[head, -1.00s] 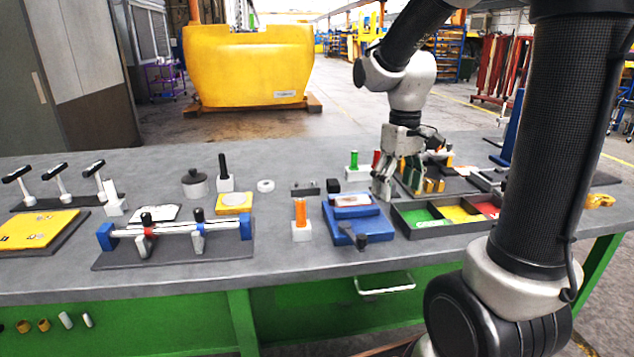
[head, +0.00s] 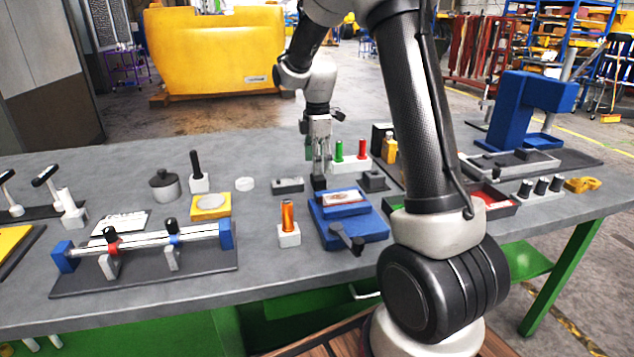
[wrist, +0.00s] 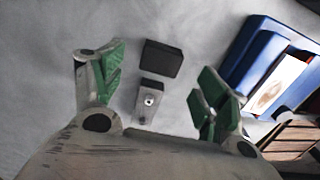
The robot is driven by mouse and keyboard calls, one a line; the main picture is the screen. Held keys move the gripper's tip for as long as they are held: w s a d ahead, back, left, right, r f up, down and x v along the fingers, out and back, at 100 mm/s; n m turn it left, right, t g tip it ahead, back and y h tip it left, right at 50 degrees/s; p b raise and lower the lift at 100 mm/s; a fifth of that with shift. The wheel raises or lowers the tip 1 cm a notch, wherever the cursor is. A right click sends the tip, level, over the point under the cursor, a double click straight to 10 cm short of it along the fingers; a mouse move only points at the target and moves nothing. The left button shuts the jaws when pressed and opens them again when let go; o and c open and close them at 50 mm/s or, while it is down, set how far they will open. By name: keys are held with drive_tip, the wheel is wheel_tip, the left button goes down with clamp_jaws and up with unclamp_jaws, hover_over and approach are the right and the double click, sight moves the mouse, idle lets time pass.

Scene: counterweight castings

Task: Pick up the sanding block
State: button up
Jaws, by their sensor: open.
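A small black block (head: 319,183), which looks like the sanding block, lies on the grey bench behind the blue fixture. It also shows in the wrist view as a plain dark rectangle (wrist: 163,58), slightly tilted. My gripper (head: 319,158) hangs pointing down just over it, its tips close to the block in the head view. In the wrist view my gripper (wrist: 160,82) is open, with green pads either side of the block and clear gaps to both. The exact height of the tips above the bench is hard to tell.
A grey metal block with a hole (wrist: 149,100) sits close beside the black block, also between the fingers in the wrist view. The blue fixture (head: 362,228) stands in front. A white holder with green and red pegs (head: 350,165) is close right.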

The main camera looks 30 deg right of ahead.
sight(318, 176)
wheel_tip(318, 176, down, 6)
drive_tip(key=shift+r, duration=0.15)
drive_tip(key=shift+s, duration=0.1)
drive_tip(key=c, duration=1.1)
